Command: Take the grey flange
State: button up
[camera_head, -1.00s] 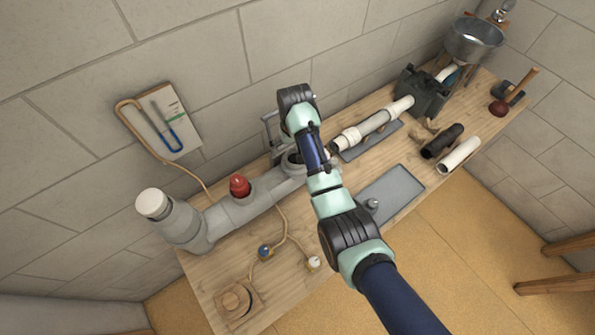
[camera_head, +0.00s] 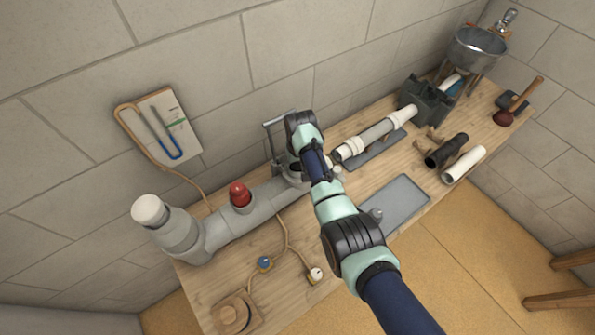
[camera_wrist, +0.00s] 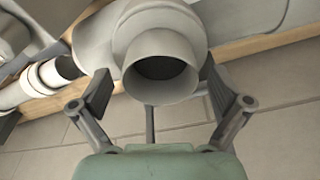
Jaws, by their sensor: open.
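A grey round fitting with a wide collar and a short hollow tube (camera_wrist: 162,68), which looks like the grey flange, faces the wrist camera. My gripper (camera_wrist: 158,95) is open, with one finger on each side of the tube's mouth. The left finger stands apart from it; whether the right finger touches it I cannot tell. In the camera_head view the grey pipe assembly (camera_head: 220,222) lies along the bench, and my arm hides most of its right end, where the fitting and my fingers are.
A red cap (camera_head: 240,194) and a white cap (camera_head: 150,210) top the grey assembly. A metal frame (camera_head: 275,135) stands behind my wrist. A white pipe (camera_head: 375,134) lies to the right, a grey tray (camera_head: 398,200) in front. The bench (camera_head: 215,282) has free wood at front left.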

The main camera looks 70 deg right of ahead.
aim_at(298, 169)
jog(key=c, duration=1.3)
jog(key=shift+o, duration=0.2)
notch_tip(298, 169, up, 20)
jog(key=p, duration=0.3)
